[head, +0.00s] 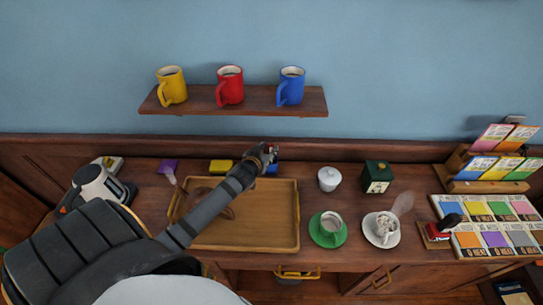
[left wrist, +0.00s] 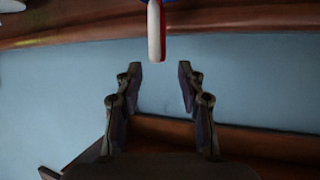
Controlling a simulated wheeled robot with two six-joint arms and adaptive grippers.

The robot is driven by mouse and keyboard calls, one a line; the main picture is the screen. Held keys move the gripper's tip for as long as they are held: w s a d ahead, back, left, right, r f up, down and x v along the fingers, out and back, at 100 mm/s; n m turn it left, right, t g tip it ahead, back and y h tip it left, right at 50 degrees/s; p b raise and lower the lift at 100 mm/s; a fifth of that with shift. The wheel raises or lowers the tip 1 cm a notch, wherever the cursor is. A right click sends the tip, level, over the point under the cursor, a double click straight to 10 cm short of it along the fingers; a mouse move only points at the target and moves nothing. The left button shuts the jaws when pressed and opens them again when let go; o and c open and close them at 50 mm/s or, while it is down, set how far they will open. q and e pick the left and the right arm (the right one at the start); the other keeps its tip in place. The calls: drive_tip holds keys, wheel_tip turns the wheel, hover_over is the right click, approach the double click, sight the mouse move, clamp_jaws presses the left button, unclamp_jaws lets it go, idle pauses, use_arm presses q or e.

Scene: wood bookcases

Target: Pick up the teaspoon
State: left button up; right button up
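I cannot make out a teaspoon for certain in either view. My left gripper (head: 269,153) is above the back edge of the tray, below the wall shelf. In the left wrist view its two fingers (left wrist: 160,78) are apart with nothing between them. My right gripper is not in view.
A wooden tray (head: 268,243) lies under my left arm. A lidded white pot (head: 329,179) and green box (head: 377,178) stand behind the cups. Yellow, red and blue mugs sit on the wall shelf (head: 205,107). Colored cards (head: 493,241) fill the right end.

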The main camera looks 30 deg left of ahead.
sight(271, 145)
use_arm(q)
drive_tip(key=x, duration=0.3)
drive_tip(key=shift+w+a+f+p, duration=0.1)
drive_tip(key=shift+w+p, duration=0.15)
drive_tip(key=shift+p, duration=0.1)
drive_tip(key=shift+w+f, duration=0.1)
drive_tip(key=shift+w, duration=0.05)
drive_tip(key=shift+s, duration=0.2)
drive_tip(key=shift+c, duration=1.2)
drive_tip(key=shift+w, duration=0.1)
clamp_jaws()
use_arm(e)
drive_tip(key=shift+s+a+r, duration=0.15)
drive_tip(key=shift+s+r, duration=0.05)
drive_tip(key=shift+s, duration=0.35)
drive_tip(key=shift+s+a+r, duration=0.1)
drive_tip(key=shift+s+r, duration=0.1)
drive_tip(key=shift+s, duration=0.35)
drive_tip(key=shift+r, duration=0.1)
